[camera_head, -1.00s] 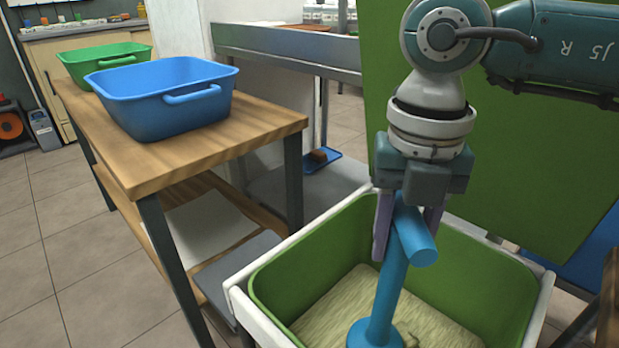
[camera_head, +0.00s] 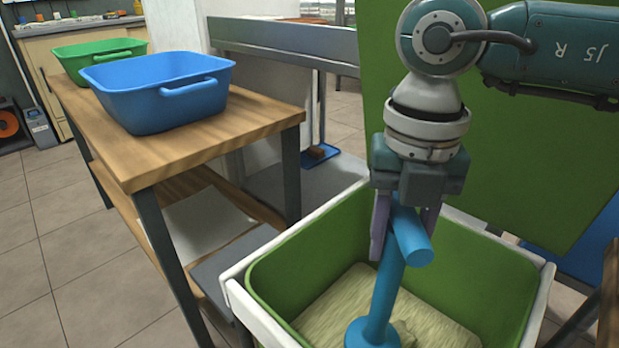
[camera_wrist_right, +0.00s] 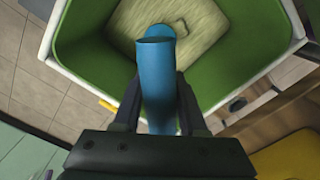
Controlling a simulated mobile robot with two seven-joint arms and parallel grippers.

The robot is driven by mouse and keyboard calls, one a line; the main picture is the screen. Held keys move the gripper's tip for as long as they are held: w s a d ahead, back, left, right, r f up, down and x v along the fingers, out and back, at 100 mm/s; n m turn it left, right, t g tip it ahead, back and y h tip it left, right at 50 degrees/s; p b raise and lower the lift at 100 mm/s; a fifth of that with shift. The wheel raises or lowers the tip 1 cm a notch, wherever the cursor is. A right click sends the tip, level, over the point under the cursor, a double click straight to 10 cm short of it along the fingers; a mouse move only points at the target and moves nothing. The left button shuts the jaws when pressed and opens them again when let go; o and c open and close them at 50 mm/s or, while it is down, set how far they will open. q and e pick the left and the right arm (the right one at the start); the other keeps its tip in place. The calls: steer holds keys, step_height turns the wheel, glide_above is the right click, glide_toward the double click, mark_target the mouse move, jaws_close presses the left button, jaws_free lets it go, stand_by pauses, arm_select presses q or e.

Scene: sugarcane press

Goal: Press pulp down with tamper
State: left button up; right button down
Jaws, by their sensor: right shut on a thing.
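The blue tamper (camera_head: 387,290) stands nearly upright, with a T-shaped handle on top and a round flat foot. My right gripper (camera_head: 405,225) is shut on the tamper's handle. The foot is at the pale, fibrous pulp (camera_head: 335,305) inside a green-lined bin (camera_head: 480,290) with a white rim; I cannot tell how firmly it touches. In the right wrist view the tamper (camera_wrist_right: 157,85) points from the fingers toward the pulp (camera_wrist_right: 195,30), and its handle end hides part of the foot. My left gripper is in neither view.
A wooden table (camera_head: 215,135) to the left holds a blue basin (camera_head: 160,95) and a green basin (camera_head: 95,55). A green panel (camera_head: 540,160) rises right behind the bin. Tiled floor is open at the far left.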

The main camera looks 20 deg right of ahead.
steer(key=shift+f, duration=0.25)
steer(key=shift+r, duration=0.1)
step_height(320, 180, up, 22)
steer(key=p, duration=1.9)
steer(key=shift+p, duration=0.35)
